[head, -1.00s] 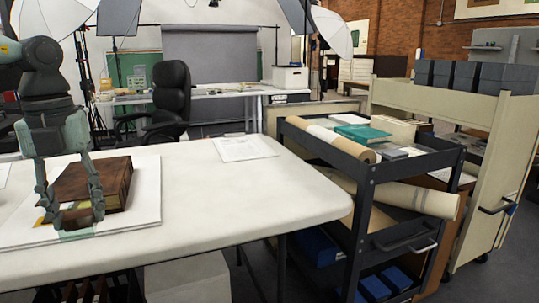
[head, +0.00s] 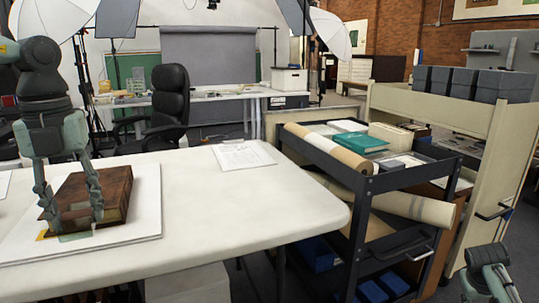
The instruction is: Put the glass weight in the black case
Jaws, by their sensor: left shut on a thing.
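My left gripper (head: 71,222) points down over the white board on the near table, its fingers in front of a brown leather-bound book (head: 110,190). It is shut on a pale green, see-through block, which looks like the glass weight (head: 76,237), low between the fingertips and close to the board. I cannot tell whether the block touches the board or book. My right gripper (head: 490,287) shows only partly at the bottom right corner, cut off by the frame. I cannot pick out the black case for sure.
The white table (head: 230,205) is mostly bare, with a paper sheet (head: 242,155) near its far edge. A dark cart (head: 362,215) with rolls and a teal book (head: 353,142) stands right of it. Grey boxes (head: 465,80) sit on a beige shelf cart.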

